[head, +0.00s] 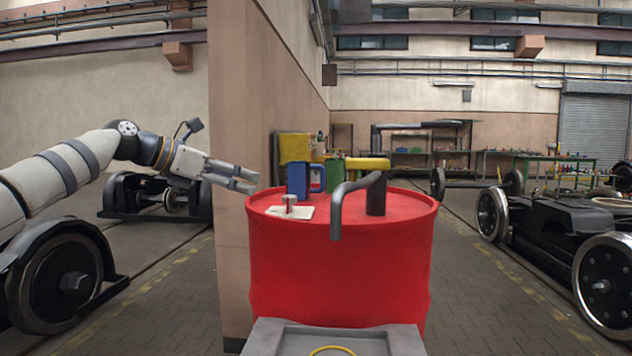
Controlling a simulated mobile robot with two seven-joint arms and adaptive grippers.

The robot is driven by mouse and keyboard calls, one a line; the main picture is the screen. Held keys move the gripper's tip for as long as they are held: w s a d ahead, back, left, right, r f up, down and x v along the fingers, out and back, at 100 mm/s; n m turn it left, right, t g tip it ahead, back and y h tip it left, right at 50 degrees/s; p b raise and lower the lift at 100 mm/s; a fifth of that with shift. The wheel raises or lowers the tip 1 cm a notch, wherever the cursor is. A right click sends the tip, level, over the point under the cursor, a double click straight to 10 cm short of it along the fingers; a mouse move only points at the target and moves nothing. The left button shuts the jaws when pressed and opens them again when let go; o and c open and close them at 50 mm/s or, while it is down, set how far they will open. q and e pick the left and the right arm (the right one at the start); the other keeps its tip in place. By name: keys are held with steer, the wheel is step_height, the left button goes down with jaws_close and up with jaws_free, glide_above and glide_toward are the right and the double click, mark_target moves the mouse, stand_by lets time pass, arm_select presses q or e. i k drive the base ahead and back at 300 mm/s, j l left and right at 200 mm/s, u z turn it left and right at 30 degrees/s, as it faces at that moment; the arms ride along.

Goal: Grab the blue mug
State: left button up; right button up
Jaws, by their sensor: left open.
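The blue mug (298,181) looks like the upright blue, straight-sided object on the left part of the red drum's top. A blue loop like a handle shows on its right side, with red and white visible through it. My left gripper (254,181) comes in from the left. It is open and empty, its fingers pointing right toward the mug, with a gap between them. The fingers are near the drum's left rim, at about the mug's height in the picture. My right gripper is not in view.
A wall corner (232,130) stands behind my gripper. Bogies (560,235) stand at right.

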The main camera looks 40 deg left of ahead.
mark_target(298, 172)
steer(key=i+j+z, duration=0.1)
steer(key=j+z, duration=0.25)
steer(key=j, duration=0.75)
steer(key=j+z, duration=0.4)
steer(key=j, duration=0.7)
